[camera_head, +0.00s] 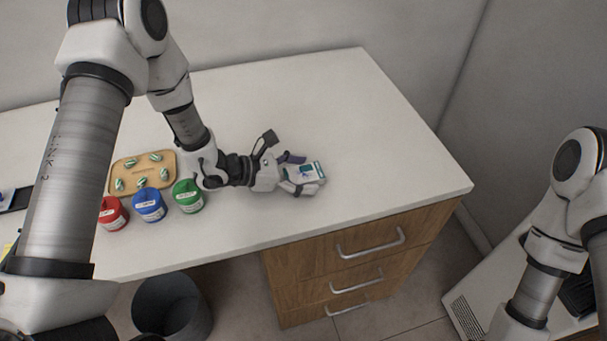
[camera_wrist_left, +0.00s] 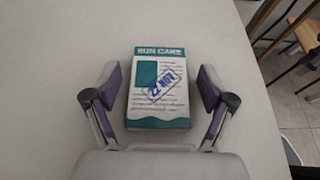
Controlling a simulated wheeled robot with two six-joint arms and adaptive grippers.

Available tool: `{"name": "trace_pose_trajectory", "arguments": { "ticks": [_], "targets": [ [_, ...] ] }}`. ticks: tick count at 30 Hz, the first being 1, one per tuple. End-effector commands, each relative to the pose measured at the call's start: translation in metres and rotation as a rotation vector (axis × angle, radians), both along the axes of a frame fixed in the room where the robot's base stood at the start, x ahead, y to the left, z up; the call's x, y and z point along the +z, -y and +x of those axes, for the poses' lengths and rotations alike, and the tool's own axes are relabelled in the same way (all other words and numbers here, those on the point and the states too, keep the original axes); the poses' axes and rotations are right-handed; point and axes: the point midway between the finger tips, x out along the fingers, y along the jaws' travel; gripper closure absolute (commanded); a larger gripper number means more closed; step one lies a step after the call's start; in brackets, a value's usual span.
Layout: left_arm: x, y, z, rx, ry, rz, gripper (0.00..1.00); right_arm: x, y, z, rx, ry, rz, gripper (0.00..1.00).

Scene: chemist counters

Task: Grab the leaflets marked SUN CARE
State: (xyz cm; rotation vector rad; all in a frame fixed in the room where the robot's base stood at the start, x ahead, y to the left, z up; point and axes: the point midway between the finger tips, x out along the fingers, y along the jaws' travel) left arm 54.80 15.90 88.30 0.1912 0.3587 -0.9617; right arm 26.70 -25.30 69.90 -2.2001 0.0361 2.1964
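The SUN CARE leaflets (camera_wrist_left: 158,88) are a small stack with a teal and white cover and a blue stamp. They lie flat on the white counter, and also show in the head view (camera_head: 308,171). My left gripper (camera_head: 298,172) is at the stack. In the left wrist view the left gripper (camera_wrist_left: 158,88) is open, one finger on each side of the stack, with a gap on both sides. My right arm (camera_head: 545,255) shows at the right of the head view, but its gripper is out of view.
Red (camera_head: 112,213), blue (camera_head: 150,205) and green (camera_head: 188,196) lidded tubs stand beside a wooden tray (camera_head: 170,166) with several small striped items. The white counter (camera_head: 370,110) is clear behind and right of the leaflets. A drawer unit (camera_head: 350,262) and a grey bin (camera_head: 172,308) are below.

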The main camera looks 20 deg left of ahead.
Motion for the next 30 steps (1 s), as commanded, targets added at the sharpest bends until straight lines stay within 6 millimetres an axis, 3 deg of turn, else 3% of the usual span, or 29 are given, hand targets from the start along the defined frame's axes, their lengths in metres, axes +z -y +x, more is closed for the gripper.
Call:
{"name": "trace_pose_trajectory", "arguments": {
  "ticks": [1,4,5,17,26,30],
  "targets": [
    [0.000,0.000,0.000,0.000,0.000,0.000,0.43,0.000,0.000,0.000,0.000,0.000,0.000,0.53],
    [0.000,0.000,0.000,0.000,0.000,0.000,0.78,0.000,0.000,0.000,0.000,0.000,0.000,0.53],
    [0.000,0.000,0.000,0.000,-0.001,0.001,0.80,0.000,0.000,0.000,0.000,0.000,0.000,0.53],
    [0.003,0.000,0.000,0.000,0.000,0.001,0.80,-0.001,0.000,0.000,0.000,0.000,0.000,0.53],
    [0.035,0.000,0.000,0.001,0.005,0.000,0.80,-0.010,0.000,0.000,0.000,0.000,0.000,0.53],
    [0.036,-0.009,-0.027,0.003,-0.003,-0.005,0.80,-0.017,0.000,0.000,0.000,0.000,0.000,0.53]
  ]
}}
